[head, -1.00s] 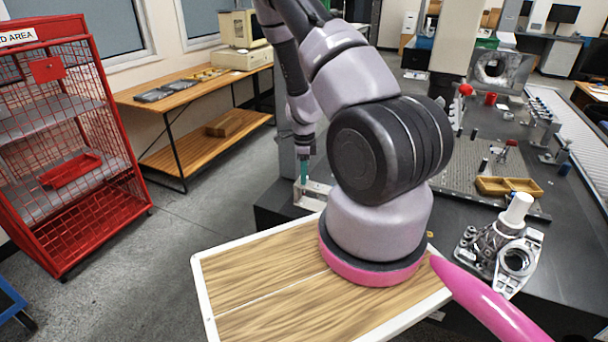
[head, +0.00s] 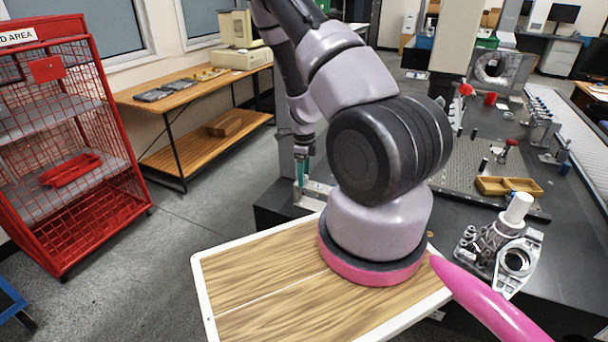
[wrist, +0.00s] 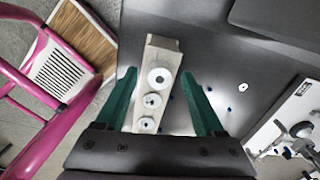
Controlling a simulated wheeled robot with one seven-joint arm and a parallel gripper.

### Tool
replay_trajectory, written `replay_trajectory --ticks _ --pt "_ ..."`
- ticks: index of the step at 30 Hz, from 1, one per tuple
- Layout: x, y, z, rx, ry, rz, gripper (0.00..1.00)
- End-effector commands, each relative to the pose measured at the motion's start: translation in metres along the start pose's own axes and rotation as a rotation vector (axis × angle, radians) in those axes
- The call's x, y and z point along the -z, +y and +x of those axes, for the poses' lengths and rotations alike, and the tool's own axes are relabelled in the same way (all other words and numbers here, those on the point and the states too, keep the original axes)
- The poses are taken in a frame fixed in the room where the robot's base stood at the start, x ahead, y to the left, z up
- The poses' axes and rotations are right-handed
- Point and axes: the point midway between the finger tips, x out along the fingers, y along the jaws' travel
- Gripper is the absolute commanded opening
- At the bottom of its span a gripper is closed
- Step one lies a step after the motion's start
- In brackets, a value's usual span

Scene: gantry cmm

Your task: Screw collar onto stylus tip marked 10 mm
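My gripper (wrist: 158,76) has two green fingers, spread apart and empty in the wrist view. It points down at a pale narrow block (wrist: 163,42) that carries three white round discs with central holes, in a row. The largest disc (wrist: 159,78) is between the fingertips, with a smaller disc (wrist: 152,100) and another disc (wrist: 147,124) nearer the palm. Which of these is the collar or a stylus tip I cannot tell, and no 10 mm marking is readable. In the head view my gripper (head: 300,172) is at the left end of the dark table, beside a pale metal fixture (head: 314,193).
A small white ring (wrist: 243,87) and several blue spots show on the dark surface right of the block. In the head view, a yellow divided tray (head: 508,187) and a metal probe assembly (head: 500,245) are on the dark table. A red cage (head: 70,130) stands left.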

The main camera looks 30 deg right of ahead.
Motion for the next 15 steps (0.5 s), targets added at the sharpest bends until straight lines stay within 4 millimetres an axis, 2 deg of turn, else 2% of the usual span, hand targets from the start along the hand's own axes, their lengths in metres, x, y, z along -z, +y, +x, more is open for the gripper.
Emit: replay_trajectory --ticks 4,7,15 --pt "-0.001 0.0 -0.004 0.001 -0.001 -0.002 0.7" --pt "-0.001 0.0 -0.015 0.002 -0.002 -0.002 0.7" --pt "-0.002 0.0 -0.07 0.003 -0.003 -0.003 0.7"
